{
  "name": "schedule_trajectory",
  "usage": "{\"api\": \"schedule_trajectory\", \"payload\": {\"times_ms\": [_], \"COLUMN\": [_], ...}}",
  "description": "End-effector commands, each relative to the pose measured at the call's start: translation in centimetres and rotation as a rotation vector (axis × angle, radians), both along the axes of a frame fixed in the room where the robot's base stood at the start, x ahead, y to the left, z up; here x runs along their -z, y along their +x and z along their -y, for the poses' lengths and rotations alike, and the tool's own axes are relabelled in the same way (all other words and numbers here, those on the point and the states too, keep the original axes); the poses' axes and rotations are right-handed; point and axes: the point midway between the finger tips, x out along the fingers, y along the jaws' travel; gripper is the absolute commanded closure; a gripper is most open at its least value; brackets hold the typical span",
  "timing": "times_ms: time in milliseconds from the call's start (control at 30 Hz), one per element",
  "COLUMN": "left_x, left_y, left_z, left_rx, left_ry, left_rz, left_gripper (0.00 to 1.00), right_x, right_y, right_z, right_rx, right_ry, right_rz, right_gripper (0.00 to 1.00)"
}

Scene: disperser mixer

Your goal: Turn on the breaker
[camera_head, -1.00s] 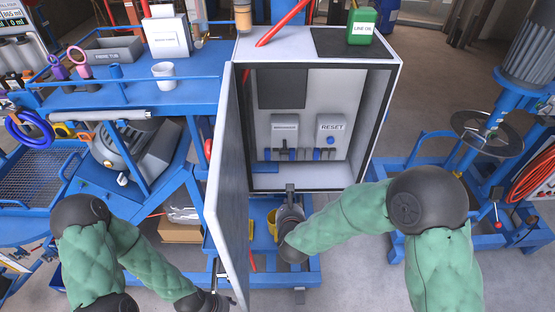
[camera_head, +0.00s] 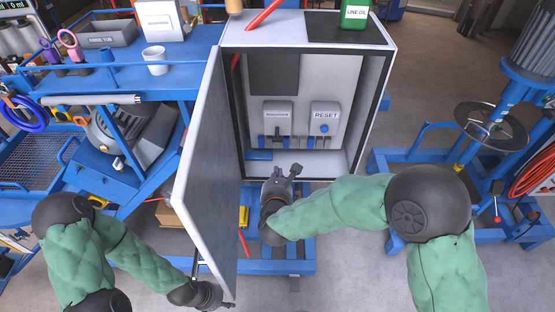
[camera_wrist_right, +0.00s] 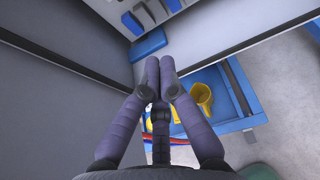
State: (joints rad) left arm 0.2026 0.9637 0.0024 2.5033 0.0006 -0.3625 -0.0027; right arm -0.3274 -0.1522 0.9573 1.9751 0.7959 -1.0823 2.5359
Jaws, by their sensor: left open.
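The open electrical cabinet (camera_head: 374,110) stands in the middle of the head view. Its door (camera_head: 207,170) is swung out to the left. Inside is a grey breaker box (camera_head: 278,112) with a small dark part on its front; I cannot tell its switch position. My right gripper (camera_head: 294,171) is in front of the cabinet's lower front edge, below the breaker box and apart from it. In the right wrist view its fingers (camera_wrist_right: 160,66) are together and nothing shows between them. My left gripper (camera_head: 228,303) is open by the door's lower edge, partly hidden.
A RESET box (camera_head: 325,115) with a blue button is right of the breaker box. A green LINE OIL can (camera_head: 355,14) stands on the cabinet. A blue cart (camera_head: 130,80) is at left, a blue-framed machine (camera_head: 490,140) at right. A yellow container (camera_wrist_right: 201,97) is below.

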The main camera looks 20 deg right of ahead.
Motion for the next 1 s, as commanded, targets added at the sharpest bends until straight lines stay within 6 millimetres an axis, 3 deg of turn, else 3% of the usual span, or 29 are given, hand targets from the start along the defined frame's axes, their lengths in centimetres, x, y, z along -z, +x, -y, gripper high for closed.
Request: {"api": "schedule_trajectory", "payload": {"times_ms": [600, 800, 1000], "left_x": [-0.3, -1.6, -1.9], "left_y": [0.0, 0.0, 0.0], "left_z": [0.0, 0.0, 0.0], "left_rx": [0.0, 0.0, 0.0], "left_ry": [0.0, 0.0, 0.0], "left_rz": [0.0, 0.0, 0.0], "left_gripper": [0.55, 0.55, 0.55], "right_x": [3.3, 0.0, -0.9], "right_y": [8.7, 8.6, 8.6], "right_z": [2.6, 2.5, 2.5], "right_rx": [0.002, -0.001, 0.0], "right_ry": [-0.001, 0.0, 0.0], "right_rz": [-0.002, 0.001, 0.0], "right_gripper": [1.0, 1.0, 1.0]}}
